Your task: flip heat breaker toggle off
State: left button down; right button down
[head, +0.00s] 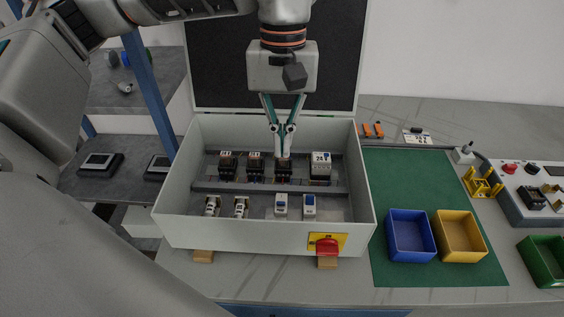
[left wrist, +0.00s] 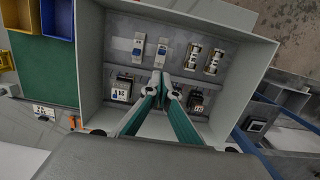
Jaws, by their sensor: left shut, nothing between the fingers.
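An open grey electrical box (head: 190,232) stands on the bench. Two white breakers with blue toggles sit in its lower row: the left one (head: 281,205) and the right one (head: 309,206). They also show in the left wrist view, the left one (left wrist: 162,49) and the right one (left wrist: 138,46). I cannot read which is the heat breaker, nor how the toggles stand. My left gripper (head: 283,154) reaches down into the box, shut and empty. Its tips are at the upper row, over the third black module (head: 284,174), behind the left breaker. My right gripper is not in view.
The upper row also holds black modules (head: 227,166) and a white-labelled module (head: 320,167). Two fuse-like parts (head: 241,207) sit left of the breakers. A red knob (head: 326,245) sticks out of the front wall. Blue (head: 408,256) and yellow (head: 461,256) bins stand right.

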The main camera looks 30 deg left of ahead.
aim_at(310, 201)
jog(key=k, duration=1)
